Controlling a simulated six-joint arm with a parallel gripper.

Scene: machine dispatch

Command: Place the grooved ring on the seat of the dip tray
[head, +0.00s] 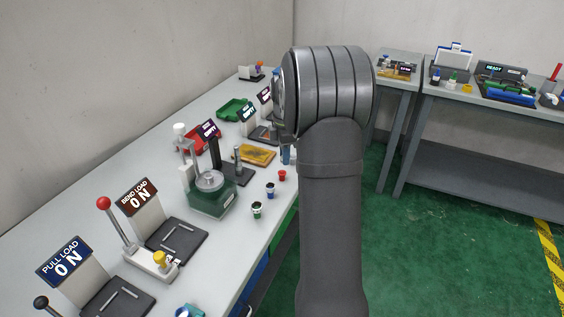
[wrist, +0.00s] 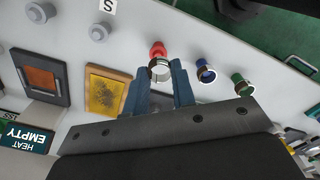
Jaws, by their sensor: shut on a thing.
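My gripper (wrist: 161,80) has blue fingers and is shut on a small silver-grey ring (wrist: 160,69), held between the fingertips. Grooves on the ring are too small to make out. In the head view my arm hides most of the gripper, and only a bit of blue finger shows beside it. A shallow amber tray (head: 255,155) lies on the bench left of the gripper; it also shows in the wrist view (wrist: 104,92), left of the fingers. I cannot tell for sure whether it is the dip tray, and no seat is clear on it.
Red (head: 282,175), blue (head: 270,189) and green (head: 257,209) small pieces stand in a row near the bench edge. A dark-framed orange plate (wrist: 42,78) lies beside the amber tray, near an EMPTY sign (wrist: 25,137). A green-based machine (head: 211,195) and lever stations crowd the bench.

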